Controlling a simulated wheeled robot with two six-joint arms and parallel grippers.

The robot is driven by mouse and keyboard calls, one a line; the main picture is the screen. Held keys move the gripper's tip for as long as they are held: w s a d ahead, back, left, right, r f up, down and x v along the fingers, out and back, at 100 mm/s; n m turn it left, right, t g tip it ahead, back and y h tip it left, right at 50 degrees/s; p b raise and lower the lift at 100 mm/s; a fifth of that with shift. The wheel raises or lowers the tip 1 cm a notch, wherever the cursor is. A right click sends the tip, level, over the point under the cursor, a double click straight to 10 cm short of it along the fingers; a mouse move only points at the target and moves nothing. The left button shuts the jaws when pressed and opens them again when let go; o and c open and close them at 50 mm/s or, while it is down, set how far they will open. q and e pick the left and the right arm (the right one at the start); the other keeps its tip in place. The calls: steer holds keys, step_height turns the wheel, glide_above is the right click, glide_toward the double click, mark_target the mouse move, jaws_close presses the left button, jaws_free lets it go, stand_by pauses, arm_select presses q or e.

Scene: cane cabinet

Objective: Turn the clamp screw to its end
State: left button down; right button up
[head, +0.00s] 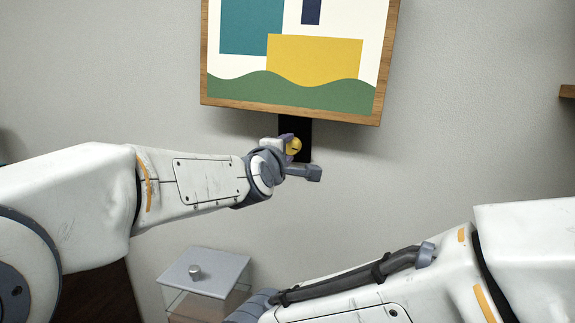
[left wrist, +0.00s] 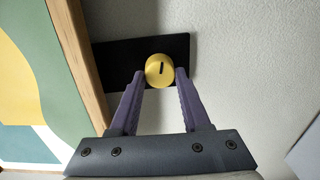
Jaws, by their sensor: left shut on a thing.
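The clamp screw is a round yellow knob (left wrist: 160,71) with a dark slot mark on its face. It sits on a black plate (left wrist: 115,58) fixed to the wall, just below the framed picture. In the head view the yellow knob (head: 293,146) shows partly behind my left gripper (head: 296,152). In the left wrist view my left gripper (left wrist: 160,78) has one finger on each side of the knob and is shut on it. The black plate (head: 303,128) is partly covered by the gripper in the head view. The fingers of my right gripper are not in view.
A wood-framed picture (head: 290,55) with coloured shapes hangs directly above the plate, close to my left gripper. A small glass-sided cabinet (head: 222,268) with a little metal cylinder (head: 195,272) on top stands below. A wooden shelf edge (head: 567,91) shows at far right. The wall between is bare.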

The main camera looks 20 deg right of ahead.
arm_select(q)
steer(key=shift+f+n+b, duration=0.25)
steer(key=shift+n+b, duration=0.8)
steer(key=shift+n, duration=0.15)
steer(key=shift+c, duration=1.8)
jaws_free()
steer(key=shift+r, duration=0.1)
steer(key=shift+r, duration=0.1)
steer(key=shift+s+a, duration=0.25)
steer(key=shift+s, duration=0.1)
steer(key=v, duration=0.9)
steer(key=shift+s+a+b, duration=0.2)
steer(key=shift+a+b, duration=0.05)
steer(key=shift+b, duration=0.1)
